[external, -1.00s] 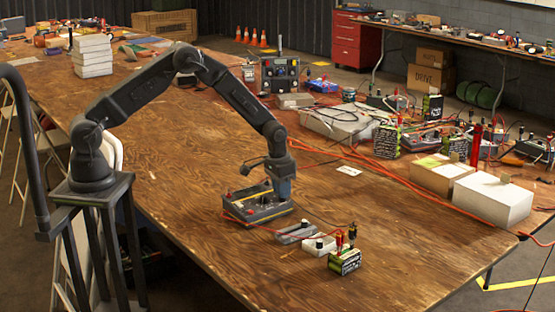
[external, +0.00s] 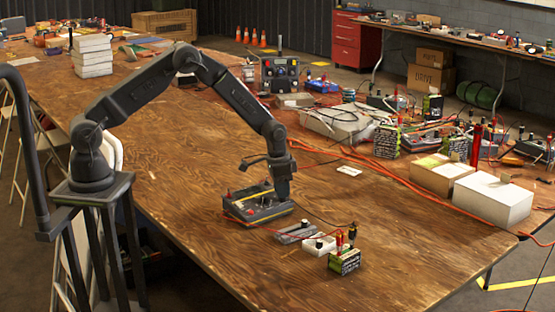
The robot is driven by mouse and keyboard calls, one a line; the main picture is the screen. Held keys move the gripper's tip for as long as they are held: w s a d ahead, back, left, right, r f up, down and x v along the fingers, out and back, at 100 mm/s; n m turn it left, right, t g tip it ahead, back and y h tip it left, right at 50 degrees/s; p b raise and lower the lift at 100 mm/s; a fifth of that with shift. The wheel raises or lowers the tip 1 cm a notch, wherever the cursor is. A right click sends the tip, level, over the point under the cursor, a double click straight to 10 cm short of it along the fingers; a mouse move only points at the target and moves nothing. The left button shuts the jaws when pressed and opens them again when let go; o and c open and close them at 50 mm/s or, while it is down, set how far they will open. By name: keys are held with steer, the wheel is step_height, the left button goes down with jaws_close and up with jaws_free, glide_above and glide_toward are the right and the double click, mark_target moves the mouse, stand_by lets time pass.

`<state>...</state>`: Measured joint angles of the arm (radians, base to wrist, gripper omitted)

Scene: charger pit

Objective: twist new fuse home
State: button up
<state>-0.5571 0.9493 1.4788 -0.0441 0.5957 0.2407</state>
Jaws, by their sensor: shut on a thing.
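My gripper (external: 283,196) points straight down over the right end of a dark grey charger box (external: 258,212) with yellow trim. Its fingertips are at the top face of the box, and it is shut on the fuse there. The fuse itself is hidden by the fingers, so I cannot tell how deep it sits or how far it is turned. A red post stands at the left end of the box. To its right lie a grey tray (external: 294,235) and a small white tray (external: 319,245) with a dark round piece in it.
A green and black battery (external: 344,261) with red and black clips stands at the front right, a red lead running from it towards the charger. White boxes (external: 493,201) and orange cables lie further right. The front wooden tabletop is clear.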

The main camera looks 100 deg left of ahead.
steer(key=shift+m, duration=0.8)
steer(key=o, duration=0.8)
steer(key=shift+r, duration=3)
steer(key=shift+r, duration=0.1)
